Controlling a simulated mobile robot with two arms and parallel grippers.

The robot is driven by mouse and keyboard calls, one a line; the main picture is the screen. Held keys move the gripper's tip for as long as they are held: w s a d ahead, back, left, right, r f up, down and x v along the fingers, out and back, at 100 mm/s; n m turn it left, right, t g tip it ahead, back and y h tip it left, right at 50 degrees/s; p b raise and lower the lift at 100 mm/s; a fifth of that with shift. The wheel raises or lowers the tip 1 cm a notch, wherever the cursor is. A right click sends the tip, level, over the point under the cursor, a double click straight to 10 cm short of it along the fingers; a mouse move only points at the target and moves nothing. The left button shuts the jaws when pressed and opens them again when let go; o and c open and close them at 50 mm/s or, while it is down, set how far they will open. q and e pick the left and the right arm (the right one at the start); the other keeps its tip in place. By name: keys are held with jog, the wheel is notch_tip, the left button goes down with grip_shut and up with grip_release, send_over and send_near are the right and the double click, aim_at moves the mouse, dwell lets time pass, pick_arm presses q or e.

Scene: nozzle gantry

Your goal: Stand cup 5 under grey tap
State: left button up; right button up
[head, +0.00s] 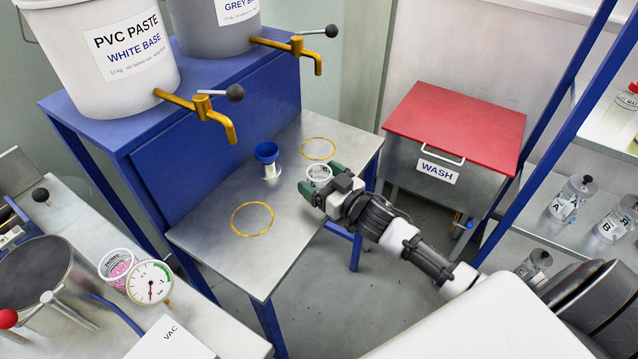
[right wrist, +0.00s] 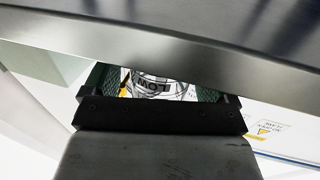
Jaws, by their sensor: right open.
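The grey tap (head: 305,50) is a brass spout with a black-knobbed lever on the grey bucket (head: 210,30). A yellow ring (head: 319,158) is marked on the steel table (head: 290,237) below it. My right gripper (head: 320,186) is open, its green-padded fingers on either side of a clear cup (head: 318,172) with a white rim, just in front of that ring. In the right wrist view the cup (right wrist: 155,86) shows between the fingers with part of an inverted label; its number is not readable. Whether it touches the table is unclear. My left gripper is out of view.
A second yellow ring (head: 252,204) lies below the white bucket's tap (head: 222,122). A red-lidded WASH bin (head: 455,115) stands right; a vacuum gauge (head: 150,283) and pink-filled cup (head: 117,264) are lower left.

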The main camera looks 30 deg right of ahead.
jog(key=shift+w+a, duration=0.1)
jog(key=shift+w, duration=0.25)
